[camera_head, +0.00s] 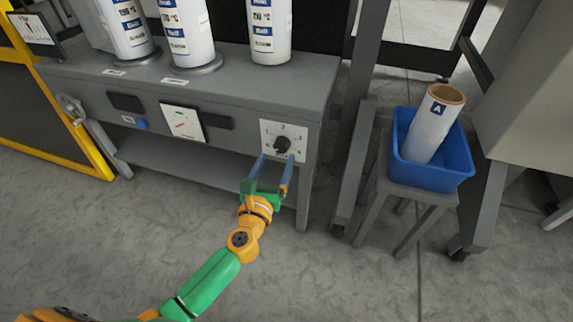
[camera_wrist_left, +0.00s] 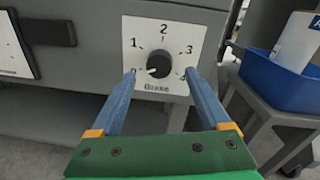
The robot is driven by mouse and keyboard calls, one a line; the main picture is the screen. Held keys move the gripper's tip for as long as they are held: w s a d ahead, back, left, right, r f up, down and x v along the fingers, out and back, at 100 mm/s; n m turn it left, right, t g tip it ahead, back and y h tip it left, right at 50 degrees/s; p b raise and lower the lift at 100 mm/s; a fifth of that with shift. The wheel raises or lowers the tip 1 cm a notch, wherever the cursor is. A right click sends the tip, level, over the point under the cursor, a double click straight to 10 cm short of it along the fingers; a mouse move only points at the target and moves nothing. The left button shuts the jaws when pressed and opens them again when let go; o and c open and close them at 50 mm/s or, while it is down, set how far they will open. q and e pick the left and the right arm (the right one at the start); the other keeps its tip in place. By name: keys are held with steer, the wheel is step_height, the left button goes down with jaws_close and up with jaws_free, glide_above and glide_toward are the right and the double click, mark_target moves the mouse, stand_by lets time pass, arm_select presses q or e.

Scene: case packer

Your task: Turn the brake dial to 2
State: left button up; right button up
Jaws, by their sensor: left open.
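The brake dial is a black round knob (camera_head: 282,144) on a white square plate at the right end of the grey machine's front. In the left wrist view the knob (camera_wrist_left: 159,64) sits under a scale from 0 to 4, with "Brake" printed below. A small light mark on the knob's lower left seems to point towards 0. My left gripper (camera_head: 276,158) is open, its two blue fingers pointing at the plate. In the left wrist view the fingertips (camera_wrist_left: 160,72) lie either side of the knob, apart from it; their exact depth is hard to tell. My right gripper is not in view.
White labelled rolls (camera_head: 268,35) stand on the machine top (camera_head: 225,80). A white card (camera_head: 182,123) and a blue button (camera_head: 142,125) are left of the dial. A blue bin (camera_head: 432,175) holding a roll marked A (camera_head: 433,130) stands on a stool at right.

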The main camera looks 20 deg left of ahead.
mark_target(280, 148)
arm_select(q)
steer(key=w, duration=0.3)
steer(key=shift+w+b, duration=0.1)
steer(key=shift+b, duration=0.2)
steer(key=shift+w+a, duration=0.1)
steer(key=shift+w, duration=0.4)
jaws_close()
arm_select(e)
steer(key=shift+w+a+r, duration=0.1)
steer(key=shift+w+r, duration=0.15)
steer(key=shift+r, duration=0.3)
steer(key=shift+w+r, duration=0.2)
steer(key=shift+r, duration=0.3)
